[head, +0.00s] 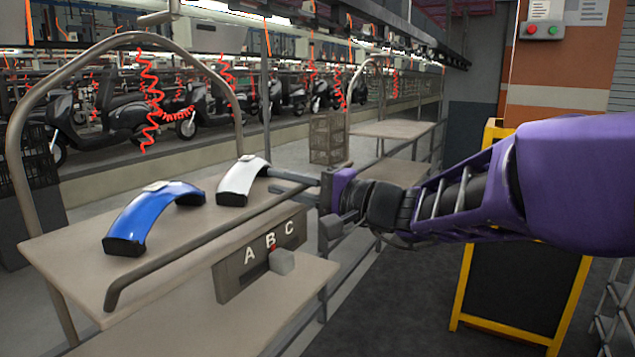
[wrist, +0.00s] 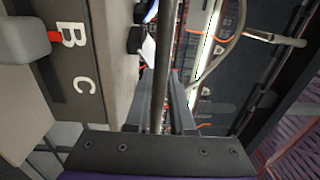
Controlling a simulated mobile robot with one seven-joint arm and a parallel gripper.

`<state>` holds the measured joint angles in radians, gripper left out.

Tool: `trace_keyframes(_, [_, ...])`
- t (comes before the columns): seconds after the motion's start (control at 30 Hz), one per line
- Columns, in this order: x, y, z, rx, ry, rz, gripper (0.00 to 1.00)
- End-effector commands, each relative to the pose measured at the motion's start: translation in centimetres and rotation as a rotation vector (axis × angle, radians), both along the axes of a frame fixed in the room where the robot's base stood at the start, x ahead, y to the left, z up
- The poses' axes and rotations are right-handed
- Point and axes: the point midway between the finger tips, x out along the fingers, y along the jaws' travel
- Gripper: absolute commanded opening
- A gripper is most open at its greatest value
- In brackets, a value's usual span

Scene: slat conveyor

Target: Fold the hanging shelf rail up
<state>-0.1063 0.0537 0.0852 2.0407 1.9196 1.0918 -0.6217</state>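The shelf rail (head: 215,238) is a grey round bar with a bent near end. It runs along the front edge of the beige shelf (head: 75,255), at about the height of its top. My gripper (head: 272,182) is at the rail's far end, with its two fingers apart and pointing left over the shelf. In the wrist view the rail (wrist: 163,60) passes in front of or between the fingers (wrist: 163,85). No firm contact can be made out.
A blue curved part (head: 150,212) and a white one (head: 243,180) lie on the shelf. Below the rail hangs a grey panel lettered A B C (head: 240,275) with a red-stemmed block (head: 281,261). A yellow-framed board (head: 515,295) stands at right; the dark floor (head: 400,310) before it is free.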

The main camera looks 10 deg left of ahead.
Motion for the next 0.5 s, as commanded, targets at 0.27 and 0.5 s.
trace_keyframes(0.27, [0.02, -0.02, 0.09, 0.001, -0.002, 0.000, 0.00])
trace_keyframes(0.5, [0.03, -0.03, 0.20, 0.000, -0.002, -0.001, 0.00])
